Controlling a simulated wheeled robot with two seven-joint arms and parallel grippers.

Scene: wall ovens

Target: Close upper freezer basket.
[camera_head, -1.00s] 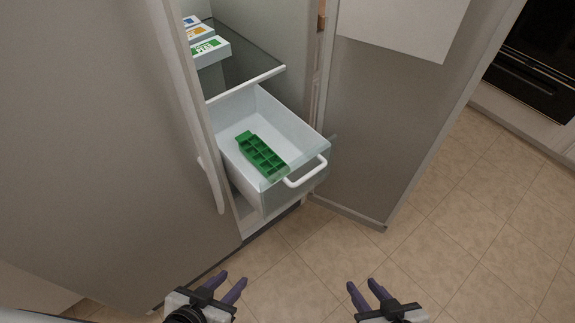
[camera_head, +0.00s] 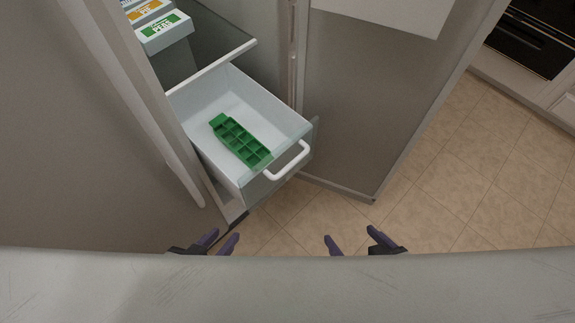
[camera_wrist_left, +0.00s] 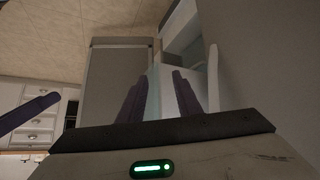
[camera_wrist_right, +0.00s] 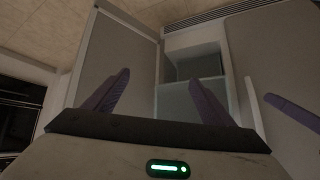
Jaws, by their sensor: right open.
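The upper freezer basket (camera_head: 284,126), a white drawer with a clear front, is pulled out of the freezer. Its white handle (camera_head: 291,164) is on the front. A green ice tray (camera_head: 240,141) lies inside it. My left gripper (camera_head: 217,242) is below and in front of the basket, empty, its fingers a little apart; its fingers also show in the left wrist view (camera_wrist_left: 160,98). My right gripper (camera_head: 356,242) is lower right of the handle, empty, fingers wide apart, also in the right wrist view (camera_wrist_right: 157,100). Neither gripper touches the basket.
The open freezer door (camera_head: 362,100) stands right of the basket. The closed left door (camera_head: 70,130) with a long handle stands left. A glass shelf (camera_head: 215,62) above the basket holds several labelled boxes (camera_head: 162,32). Tiled floor (camera_head: 450,180) is clear at right.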

